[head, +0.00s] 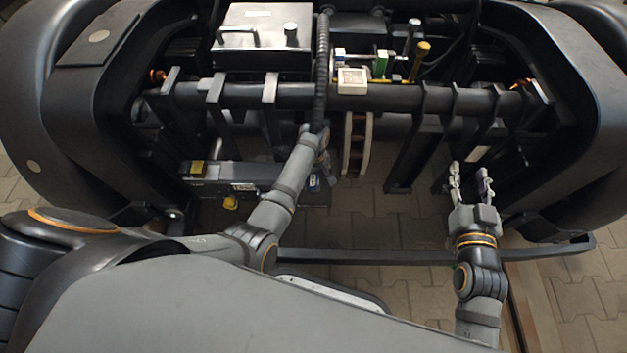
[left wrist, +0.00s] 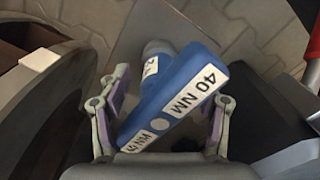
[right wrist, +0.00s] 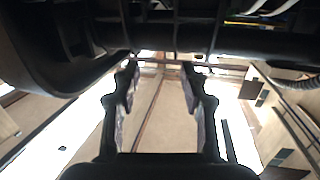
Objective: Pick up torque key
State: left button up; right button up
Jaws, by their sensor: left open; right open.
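The torque key, a blue tool with white labels reading 40 NM, shows large in the left wrist view (left wrist: 178,98). It lies at a slant between the spread fingers of my left gripper (left wrist: 168,95). Whether the fingers touch it I cannot tell. In the head view a small blue part of the key (head: 314,183) shows below my left gripper (head: 322,150), whose fingers are mostly hidden by the wrist. My right gripper (head: 471,174) is open and empty in front of the bogie's right side; it also shows empty in the right wrist view (right wrist: 160,75).
A dark bogie frame (head: 390,97) with a cross tube and vertical brackets spans the view. A grey box (head: 265,40) sits at its top left. A dark device with a yellow part (head: 220,176) is left of my left wrist. Paved floor (head: 375,205) lies below.

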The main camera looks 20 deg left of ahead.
pick_arm(q)
jog(key=shift+f+b, duration=0.3)
jog(key=shift+f, duration=0.35)
grip_shut()
pick_arm(e)
notch_tip(320, 180, up, 7)
jog(key=t, duration=0.3)
jog(key=shift+w, duration=0.3)
